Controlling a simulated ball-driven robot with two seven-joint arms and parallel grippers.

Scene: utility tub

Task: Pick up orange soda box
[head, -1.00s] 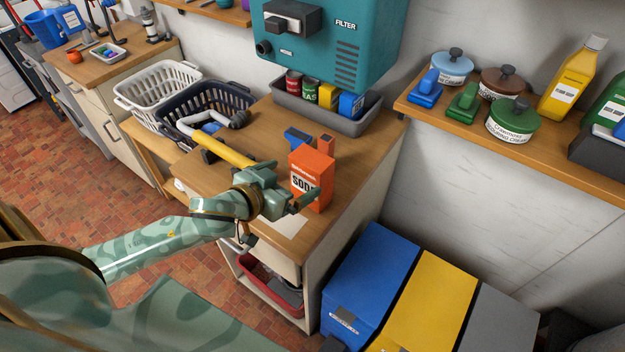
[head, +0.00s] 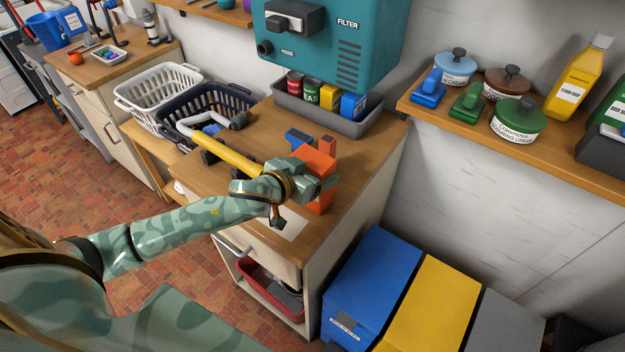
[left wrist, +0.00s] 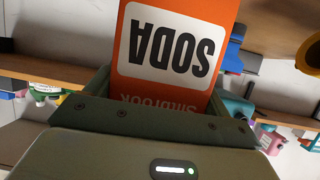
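The orange soda box (head: 317,158) stands upright near the right edge of the wooden counter (head: 262,140). My left gripper (head: 319,174) is at the box, its fingers on either side and hiding much of its front. In the left wrist view the box (left wrist: 165,82) fills the space between the fingers, its SODA label upside down in the picture. The fingers look spread to about the box's width; whether both press on it is hard to see. My right gripper is in neither view.
A blue item (head: 298,137) stands just behind the box. A grey tray (head: 335,118) with cans and small boxes is farther back. A yellow-handled tool (head: 235,158) lies to the left. Blue, yellow and grey bins (head: 372,270) stand below on the right.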

